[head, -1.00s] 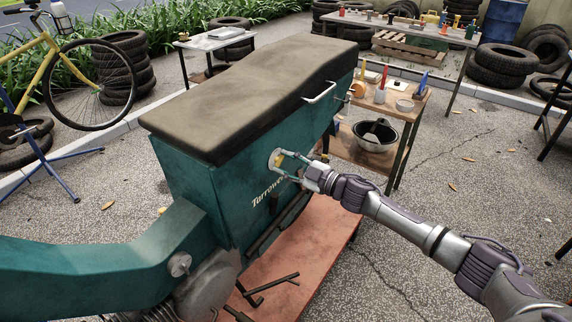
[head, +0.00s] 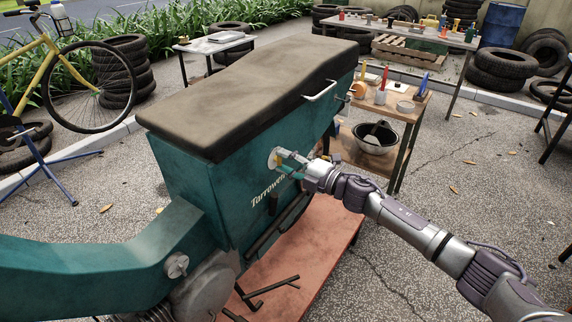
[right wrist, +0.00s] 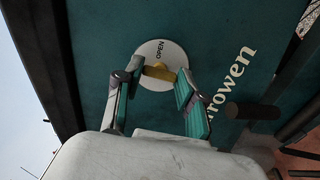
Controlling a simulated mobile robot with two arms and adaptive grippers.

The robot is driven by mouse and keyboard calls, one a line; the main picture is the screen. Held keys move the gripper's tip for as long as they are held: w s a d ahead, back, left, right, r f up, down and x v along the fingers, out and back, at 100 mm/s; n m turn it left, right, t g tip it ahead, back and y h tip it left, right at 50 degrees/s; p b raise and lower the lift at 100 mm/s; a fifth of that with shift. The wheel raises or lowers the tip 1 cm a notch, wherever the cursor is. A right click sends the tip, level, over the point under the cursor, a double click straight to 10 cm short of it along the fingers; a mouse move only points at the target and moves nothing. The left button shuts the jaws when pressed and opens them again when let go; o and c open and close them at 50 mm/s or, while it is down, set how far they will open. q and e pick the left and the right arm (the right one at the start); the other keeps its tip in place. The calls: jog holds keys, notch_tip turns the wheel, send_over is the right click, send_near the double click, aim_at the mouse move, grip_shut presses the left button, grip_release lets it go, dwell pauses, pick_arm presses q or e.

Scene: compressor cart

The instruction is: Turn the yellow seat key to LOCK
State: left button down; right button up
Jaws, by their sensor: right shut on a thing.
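The yellow seat key (right wrist: 159,72) sits on a round white plate (right wrist: 152,86) on the green side panel. The word OPEN shows on the plate just above the key in the right wrist view; I see no LOCK mark. The key lies roughly crosswise there, slightly tilted. My right gripper (right wrist: 158,75) has one finger at each end of the key and is shut on it. In the head view, my right gripper (head: 285,158) reaches the white plate (head: 273,159) from the right, and its fingers largely hide the key. My left gripper is out of view.
A wooden side table (head: 408,113) with tools and a bowl (head: 375,146) stands behind my right arm. A red platform (head: 300,265) lies below. Open pavement lies to the right.

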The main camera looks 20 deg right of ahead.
jog(key=shift+f+n, duration=0.1)
jog(key=shift+n, duration=0.4)
jog(key=o, duration=1.1)
jog(key=shift+o, duration=0.2)
jog(key=v, duration=1.2)
